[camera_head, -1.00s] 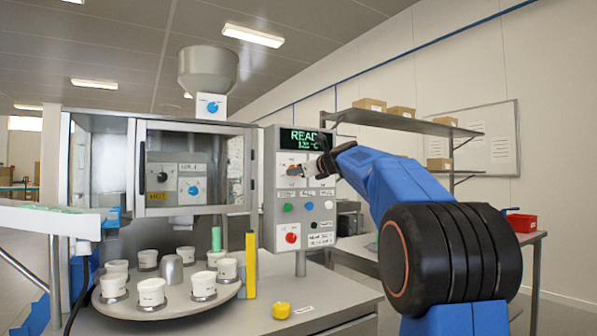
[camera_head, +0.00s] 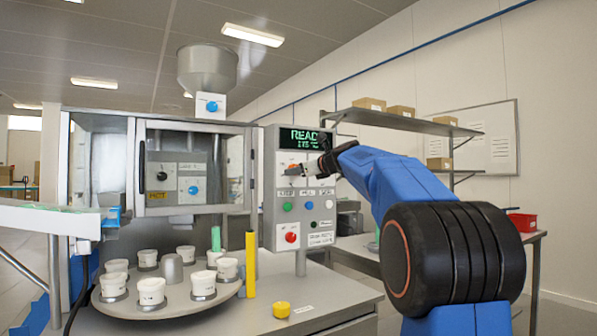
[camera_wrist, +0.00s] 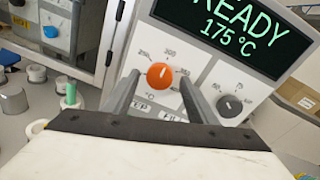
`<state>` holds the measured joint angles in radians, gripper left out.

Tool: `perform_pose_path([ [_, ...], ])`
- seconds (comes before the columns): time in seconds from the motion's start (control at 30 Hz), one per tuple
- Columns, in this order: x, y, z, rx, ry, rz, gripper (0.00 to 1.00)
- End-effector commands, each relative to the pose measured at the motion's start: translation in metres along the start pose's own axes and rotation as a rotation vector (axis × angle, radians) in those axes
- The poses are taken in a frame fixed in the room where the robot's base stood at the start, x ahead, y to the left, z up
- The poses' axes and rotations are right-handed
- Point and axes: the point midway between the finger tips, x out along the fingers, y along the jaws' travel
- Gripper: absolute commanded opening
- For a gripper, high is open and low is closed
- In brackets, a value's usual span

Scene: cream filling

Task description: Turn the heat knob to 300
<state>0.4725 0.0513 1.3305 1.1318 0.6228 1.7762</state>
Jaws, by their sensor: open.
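The orange heat knob (camera_wrist: 160,76) sits on the grey control panel (camera_wrist: 205,65), with numbers around it; 300 is printed above it. Which way the knob points is too small to tell. The display (camera_wrist: 225,28) reads READY 175 °C. My gripper (camera_wrist: 158,80) is open, with one finger on each side of the knob; I cannot tell whether they touch it. In the head view my gripper (camera_head: 305,170) is in front of the panel and partly hides the knob.
A dark knob (camera_wrist: 230,105) is right of the heat knob. Green, blue, white and red buttons (camera_head: 291,237) lie below on the panel.

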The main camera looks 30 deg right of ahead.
Motion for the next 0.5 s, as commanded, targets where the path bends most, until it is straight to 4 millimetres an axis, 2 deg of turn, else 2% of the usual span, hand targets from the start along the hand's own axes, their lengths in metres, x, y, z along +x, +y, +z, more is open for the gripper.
perform_pose_path([
  [0.17,-0.027,0.0,0.001,0.0,-0.002,-0.001,0.52],
  [0.5,-0.095,-0.001,0.001,-0.001,0.0,-0.004,0.52],
])
